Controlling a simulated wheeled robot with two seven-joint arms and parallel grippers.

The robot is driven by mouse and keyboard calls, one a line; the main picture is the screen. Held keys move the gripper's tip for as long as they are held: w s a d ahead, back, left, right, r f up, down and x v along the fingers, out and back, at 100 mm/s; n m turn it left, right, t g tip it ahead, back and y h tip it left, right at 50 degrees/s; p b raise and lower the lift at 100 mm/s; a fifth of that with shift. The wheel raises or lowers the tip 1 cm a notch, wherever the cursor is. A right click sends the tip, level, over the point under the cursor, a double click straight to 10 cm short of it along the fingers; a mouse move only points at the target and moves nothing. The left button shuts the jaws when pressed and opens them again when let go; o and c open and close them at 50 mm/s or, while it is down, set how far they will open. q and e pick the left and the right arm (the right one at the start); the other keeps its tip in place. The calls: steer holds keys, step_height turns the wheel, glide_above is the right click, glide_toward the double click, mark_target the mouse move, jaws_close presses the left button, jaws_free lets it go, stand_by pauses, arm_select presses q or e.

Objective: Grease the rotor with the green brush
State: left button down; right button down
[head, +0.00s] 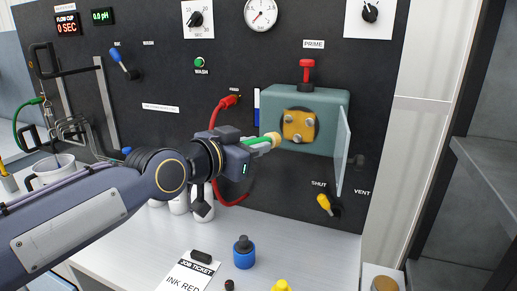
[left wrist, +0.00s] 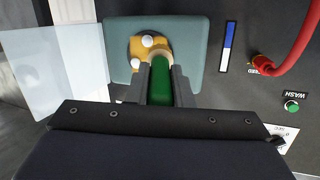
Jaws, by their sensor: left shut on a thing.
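My left gripper (head: 254,146) is shut on the green brush (head: 262,142), whose pale tip points toward the rotor. In the left wrist view the brush (left wrist: 160,82) lies between the two fingers, and its tip overlaps the rotor's lower edge. The rotor (head: 300,126) is a yellow-orange block with several pale rollers, set in the teal housing (head: 338,101). It also shows in the left wrist view (left wrist: 138,45), partly hidden by the brush. I cannot tell whether the tip touches it. The housing's clear door (head: 343,152) stands open at the right. My right gripper is not in view.
A red hose (head: 217,112) hangs left of the housing. A yellow valve lever (head: 324,202) sits below it. On the white table (head: 320,250) stand a blue bottle (head: 244,256), a job ticket (head: 190,278) and white containers. A mug (head: 50,170) is at left.

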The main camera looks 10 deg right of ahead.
arm_select(q)
steer(key=shift+s+a, duration=0.25)
steer(key=shift+s, duration=0.2)
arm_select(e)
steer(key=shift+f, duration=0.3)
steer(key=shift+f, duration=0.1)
